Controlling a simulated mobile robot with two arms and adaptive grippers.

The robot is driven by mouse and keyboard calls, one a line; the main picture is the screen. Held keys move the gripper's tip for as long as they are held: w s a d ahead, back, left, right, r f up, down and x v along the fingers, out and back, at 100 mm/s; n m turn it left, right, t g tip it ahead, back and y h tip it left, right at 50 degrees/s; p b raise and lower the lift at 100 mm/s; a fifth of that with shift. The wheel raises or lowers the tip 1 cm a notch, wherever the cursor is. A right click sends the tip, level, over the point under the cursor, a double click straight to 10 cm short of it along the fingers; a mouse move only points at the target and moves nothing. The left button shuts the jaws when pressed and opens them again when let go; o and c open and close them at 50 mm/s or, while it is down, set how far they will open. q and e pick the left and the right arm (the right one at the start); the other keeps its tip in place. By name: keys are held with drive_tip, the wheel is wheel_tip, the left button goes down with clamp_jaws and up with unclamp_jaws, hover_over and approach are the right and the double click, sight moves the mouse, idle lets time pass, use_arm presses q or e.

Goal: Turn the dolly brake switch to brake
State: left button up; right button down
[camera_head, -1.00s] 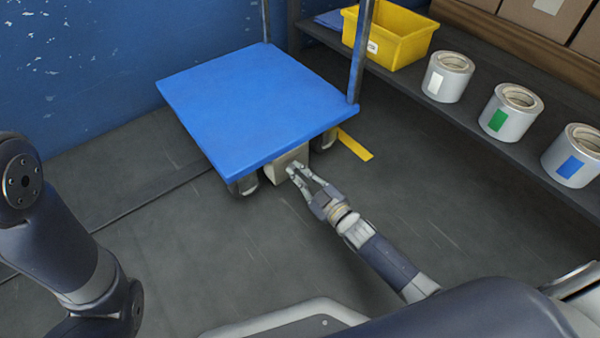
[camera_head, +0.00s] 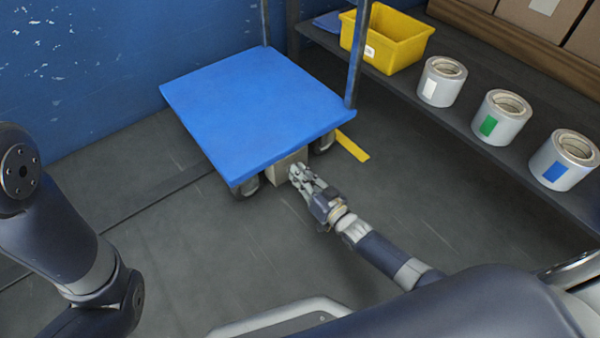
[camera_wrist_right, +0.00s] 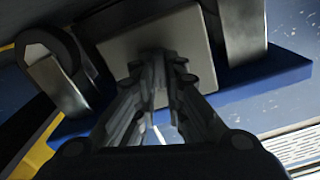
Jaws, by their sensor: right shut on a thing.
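The blue dolly (camera_head: 255,105) stands on the floor by the blue wall, with its casters under the near edge. A beige brake box (camera_head: 281,173) sits below that edge between the casters; it also shows in the right wrist view (camera_wrist_right: 190,35). My right gripper (camera_head: 296,172) is at the face of this box, its fingers close together. In the right wrist view the gripper (camera_wrist_right: 160,70) is shut on the brake switch, which the fingers hide. The switch's setting cannot be read. Of my left arm only links show, at the left edge; its gripper is out of view.
A dark shelf (camera_head: 480,145) on the right holds a yellow bin (camera_head: 385,38) and silver rolls with white (camera_head: 441,82), green (camera_head: 501,117) and blue (camera_head: 563,160) labels. A yellow floor strip (camera_head: 352,146) lies beside the dolly. The floor in front is clear.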

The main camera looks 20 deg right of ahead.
drive_tip(key=shift+f+m, duration=0.1)
drive_tip(key=shift+m, duration=1.1)
drive_tip(key=c, duration=1.7)
unclamp_jaws()
drive_tip(key=shift+o, duration=0.2)
drive_tip(key=v, duration=1.2)
